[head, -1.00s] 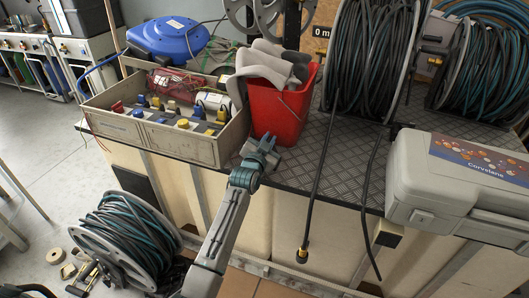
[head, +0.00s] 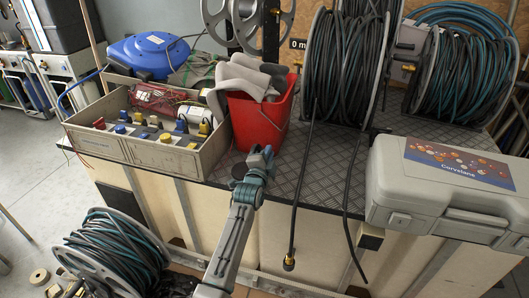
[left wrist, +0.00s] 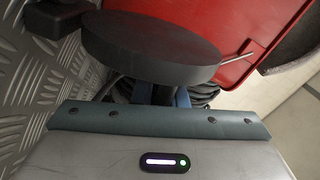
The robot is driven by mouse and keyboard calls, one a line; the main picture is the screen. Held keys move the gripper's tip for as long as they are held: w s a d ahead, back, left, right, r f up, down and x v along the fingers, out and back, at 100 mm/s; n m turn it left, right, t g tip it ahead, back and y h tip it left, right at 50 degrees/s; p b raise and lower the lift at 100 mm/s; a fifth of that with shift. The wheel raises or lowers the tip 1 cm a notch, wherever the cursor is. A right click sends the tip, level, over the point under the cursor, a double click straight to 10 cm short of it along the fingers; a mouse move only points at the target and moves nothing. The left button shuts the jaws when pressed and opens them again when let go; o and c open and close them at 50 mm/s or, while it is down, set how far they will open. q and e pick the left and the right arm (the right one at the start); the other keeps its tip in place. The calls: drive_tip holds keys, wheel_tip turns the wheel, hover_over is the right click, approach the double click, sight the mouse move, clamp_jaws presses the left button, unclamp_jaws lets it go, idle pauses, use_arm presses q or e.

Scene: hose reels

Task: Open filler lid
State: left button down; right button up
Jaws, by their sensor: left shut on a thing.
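In the left wrist view the disc (left wrist: 150,47) is large and close, seen nearly edge-on and tilted. My left gripper is shut on it; the fingers are mostly hidden behind the disc. What lies under the disc is hidden, so I cannot tell what it belongs to. My right gripper is not in view.
A red bucket (head: 262,120) with grey cloths stands just behind the gripper. A wooden tray (head: 160,150) with plugs is to the left. Hose reels (head: 345,70) and a grey case (head: 440,190) stand to the right. Bare checkered bench top (head: 320,150) lies between.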

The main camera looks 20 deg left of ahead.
use_arm(q)
drive_tip(key=shift+d+f+m, duration=0.2)
drive_tip(key=shift+f+m, duration=0.05)
drive_tip(key=shift+m, duration=0.05)
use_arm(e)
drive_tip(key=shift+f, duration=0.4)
use_arm(q)
drive_tip(key=c, duration=1.5)
unclamp_jaws()
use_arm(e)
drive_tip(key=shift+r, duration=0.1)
use_arm(q)
drive_tip(key=shift+s, duration=0.1)
drive_tip(key=s, duration=1)
drive_tip(key=shift+s+a, duration=0.2)
drive_tip(key=shift+s, duration=0.15)
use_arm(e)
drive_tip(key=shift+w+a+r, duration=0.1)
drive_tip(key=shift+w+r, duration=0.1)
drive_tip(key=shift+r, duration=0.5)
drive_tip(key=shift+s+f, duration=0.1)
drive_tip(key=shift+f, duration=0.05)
